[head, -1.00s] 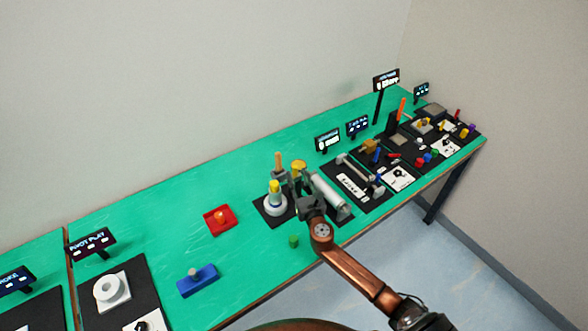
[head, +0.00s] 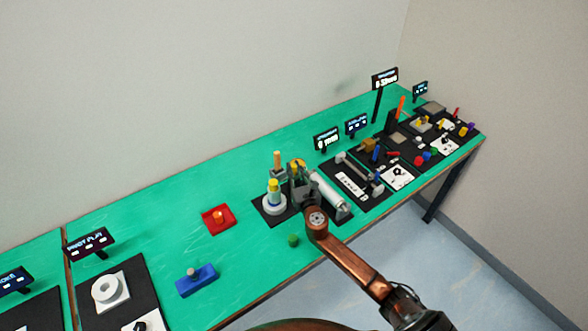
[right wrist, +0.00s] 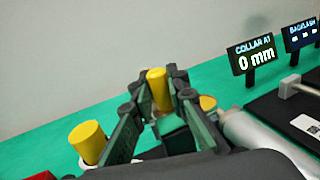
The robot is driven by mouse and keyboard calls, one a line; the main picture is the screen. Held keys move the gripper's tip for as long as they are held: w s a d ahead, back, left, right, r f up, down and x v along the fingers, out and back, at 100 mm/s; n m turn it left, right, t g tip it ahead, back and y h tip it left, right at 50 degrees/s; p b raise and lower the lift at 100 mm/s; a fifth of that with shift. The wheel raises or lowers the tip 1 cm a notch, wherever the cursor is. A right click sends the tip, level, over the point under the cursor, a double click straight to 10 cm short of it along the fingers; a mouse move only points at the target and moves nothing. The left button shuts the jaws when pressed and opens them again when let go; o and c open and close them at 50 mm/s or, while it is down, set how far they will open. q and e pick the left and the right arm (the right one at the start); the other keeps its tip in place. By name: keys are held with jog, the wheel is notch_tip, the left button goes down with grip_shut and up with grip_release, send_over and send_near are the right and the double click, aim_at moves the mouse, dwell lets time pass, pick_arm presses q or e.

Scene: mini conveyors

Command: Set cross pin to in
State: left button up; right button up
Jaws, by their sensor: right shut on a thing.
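My right gripper (right wrist: 160,85) has its dark fingers around an upright orange-yellow cylinder (right wrist: 158,88), apparently the cross pin. What looks like the same cylinder (head: 277,158) stands above a grey block in the head view, just left of the gripper (head: 296,174). The exact contact is partly hidden by the fingers. Beside it a second yellow cylinder (head: 273,186) stands on a round white base (head: 275,204); it also shows at left in the right wrist view (right wrist: 88,141). A yellow round part (head: 298,162) is behind the gripper. My left gripper is not in view.
A grey-white tube (head: 328,195) lies just right of the gripper. A red tray (head: 218,220), a blue block (head: 197,281) and a green cylinder (head: 293,240) lie nearby. Open green table surrounds them.

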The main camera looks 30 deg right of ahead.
jog(key=shift+c, duration=0.7)
grip_shut()
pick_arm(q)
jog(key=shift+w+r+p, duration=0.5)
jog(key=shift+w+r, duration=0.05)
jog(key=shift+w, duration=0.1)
pick_arm(e)
jog(key=a, duration=0.3)
jog(key=shift+s+a, duration=0.1)
jog(key=shift+s, duration=0.15)
jog(key=o, duration=0.9)
grip_release()
jog(key=shift+a, duration=0.1)
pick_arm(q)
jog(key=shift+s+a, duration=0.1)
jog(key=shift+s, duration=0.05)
